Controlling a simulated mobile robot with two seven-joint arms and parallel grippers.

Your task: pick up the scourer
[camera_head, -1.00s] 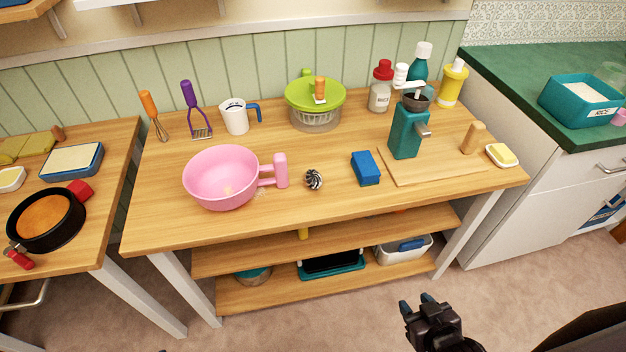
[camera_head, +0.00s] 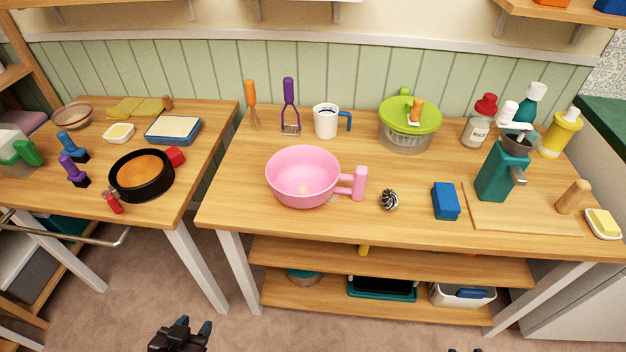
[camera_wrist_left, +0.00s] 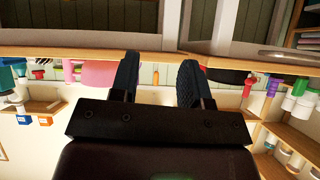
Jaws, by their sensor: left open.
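The scourer (camera_head: 389,199) looks like a small dark and silver swirled ball. It sits on the wooden table between the pink bowl's handle and a blue block, touching neither. My left gripper (camera_head: 194,325) is low in the head view, in front of and below the tables, far from the scourer. In the left wrist view its two fingers (camera_wrist_left: 157,82) are apart with nothing between them. I cannot make out the scourer in that view. Only dark tips, probably of my right gripper (camera_head: 466,350), show at the bottom edge of the head view.
The pink bowl (camera_head: 303,178) stands left of the scourer and the blue block (camera_head: 446,201) right of it. A teal grinder (camera_head: 495,178) stands on a board (camera_head: 540,222). The table front before the scourer is clear. A second table (camera_head: 190,190) holds a black pan (camera_head: 142,175).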

